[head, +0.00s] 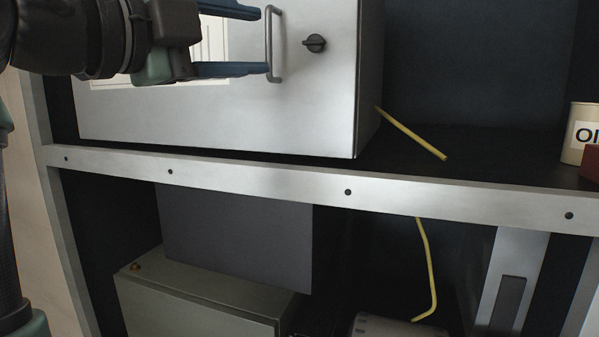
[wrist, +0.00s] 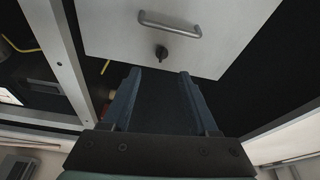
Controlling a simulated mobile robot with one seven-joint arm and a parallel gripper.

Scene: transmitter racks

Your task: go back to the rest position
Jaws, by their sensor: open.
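My gripper (head: 266,40) shows at the upper left of the head view, with its two blue fingers apart. It is open, with the fingertips close to the vertical bar handle (head: 275,45) of a light grey cabinet (head: 320,110). I cannot tell whether they touch the handle. In the wrist view the open gripper (wrist: 160,72) points at the cabinet front (wrist: 215,50), with the handle (wrist: 170,26) and a black knob (wrist: 161,52) ahead of the fingertips. The knob (head: 314,43) is right of the handle in the head view. The cabinet door looks closed.
A metal shelf rail (head: 260,182) runs below the cabinet. Yellow cables (head: 412,134) hang at the right and below. A cream can (head: 579,133) and a red object (head: 591,163) stand at the right edge. A grey-green box (head: 200,305) sits on the lower level.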

